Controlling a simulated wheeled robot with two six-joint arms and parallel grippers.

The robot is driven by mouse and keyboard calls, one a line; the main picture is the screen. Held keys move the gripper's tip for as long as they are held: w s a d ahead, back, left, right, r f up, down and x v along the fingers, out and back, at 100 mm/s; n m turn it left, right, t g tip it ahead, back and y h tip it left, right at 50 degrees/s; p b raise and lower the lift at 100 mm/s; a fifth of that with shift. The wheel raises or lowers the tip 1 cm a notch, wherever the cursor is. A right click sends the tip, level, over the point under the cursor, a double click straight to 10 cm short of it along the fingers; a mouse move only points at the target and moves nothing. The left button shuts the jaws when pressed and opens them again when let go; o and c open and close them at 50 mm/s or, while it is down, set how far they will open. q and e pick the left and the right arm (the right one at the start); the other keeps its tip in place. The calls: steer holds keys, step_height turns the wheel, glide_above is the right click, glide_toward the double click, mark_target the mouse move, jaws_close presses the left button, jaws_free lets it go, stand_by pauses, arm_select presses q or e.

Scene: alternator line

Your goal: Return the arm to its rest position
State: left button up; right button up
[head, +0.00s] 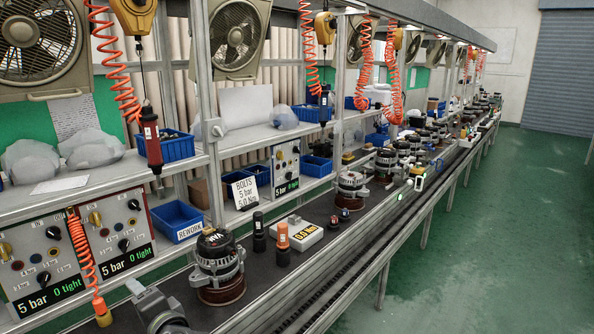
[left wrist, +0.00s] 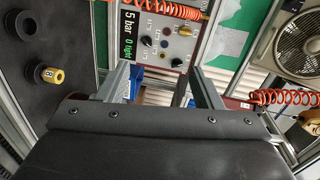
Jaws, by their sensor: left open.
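My left gripper (left wrist: 160,82) shows in the left wrist view with its two grey fingers spread apart and nothing between them. It faces a control panel (left wrist: 165,30) beyond the fingertips. In the head view a grey part of my left arm (head: 160,308) is at the bottom edge, left of the nearest alternator (head: 218,265), with a visible gap between them. My right gripper is in neither view.
Black and orange sockets (head: 282,243) stand beside the alternator, near a torque box (head: 296,232). A red screwdriver (head: 151,140) hangs over the bench. An orange coiled hose (head: 83,250) hangs near my arm. A blue rework bin (head: 178,220) stands behind. The green floor at right is clear.

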arm_select(q)
steer(key=s+a+f+n+g+h, duration=0.2)
steer(key=s+f+h, duration=0.1)
steer(key=s+f, duration=0.5)
steer(key=s+a+f+n+g+h, duration=0.2)
steer(key=s+f+n, duration=0.1)
steer(key=s+f, duration=0.5)
steer(key=s+d+f+n+g+h, duration=0.1)
steer(key=s+d+f+g+h, duration=0.15)
steer(key=s, duration=0.65)
steer(key=s+d+f+n+g+h, duration=0.1)
steer(key=s+d+f+n+h, duration=0.15)
steer(key=s, duration=0.65)
step_height(320, 180, down, 23)
steer(key=a+h, duration=0.1)
steer(key=a, duration=0.1)
steer(key=s+d+f+g, duration=0.1)
steer(key=s+f+g, duration=0.1)
steer(key=s+f, duration=1.2)
step_height(320, 180, down, 3)
steer(key=shift+s+d+f+m+h, duration=0.15)
steer(key=shift+s+d+m+h, duration=0.15)
steer(key=shift+s+d+m, duration=0.05)
